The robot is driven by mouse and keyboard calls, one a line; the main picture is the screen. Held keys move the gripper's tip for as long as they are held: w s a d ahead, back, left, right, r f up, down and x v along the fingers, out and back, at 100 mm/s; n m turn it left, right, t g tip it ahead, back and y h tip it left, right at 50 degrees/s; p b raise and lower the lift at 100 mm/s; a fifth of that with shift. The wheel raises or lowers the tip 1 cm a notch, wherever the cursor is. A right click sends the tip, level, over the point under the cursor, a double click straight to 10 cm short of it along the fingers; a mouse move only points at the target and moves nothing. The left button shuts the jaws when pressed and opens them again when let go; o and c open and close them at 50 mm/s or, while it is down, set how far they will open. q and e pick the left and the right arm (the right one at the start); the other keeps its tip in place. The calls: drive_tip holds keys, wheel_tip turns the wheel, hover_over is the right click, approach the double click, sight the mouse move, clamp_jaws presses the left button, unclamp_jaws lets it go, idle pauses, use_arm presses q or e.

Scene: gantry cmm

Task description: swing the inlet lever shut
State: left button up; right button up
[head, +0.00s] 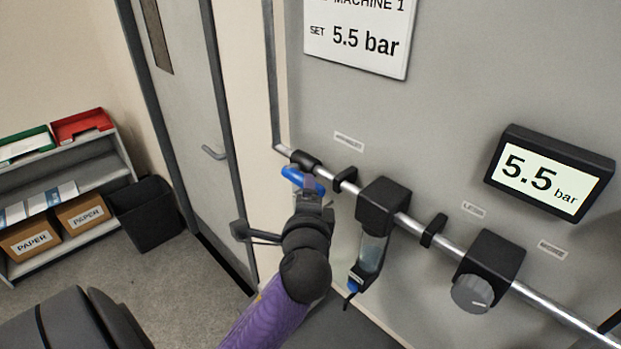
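The inlet lever (293,175) is a blue handle on the black valve at the left end of the wall pipe. It lies roughly along the pipe, tilted down to the right in the head view. My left gripper (310,187), on the purple arm from below, is right at the lever, with its fingertips overlapping the blue handle. The gripper body hides part of the lever and most of the fingers, so I cannot tell whether they are closed on it. My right gripper is not in view.
Right of the lever, the pipe (412,226) carries a black filter unit with a clear bowl (372,252) and a regulator with a grey knob (472,293). A display (545,178) reads 5.5 bar. A door (185,90), black bin (147,212) and shelf (75,183) stand left.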

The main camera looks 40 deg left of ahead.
use_arm(q)
drive_tip(key=shift+x, duration=2.35)
drive_tip(key=shift+d+f, duration=0.1)
clamp_jaws()
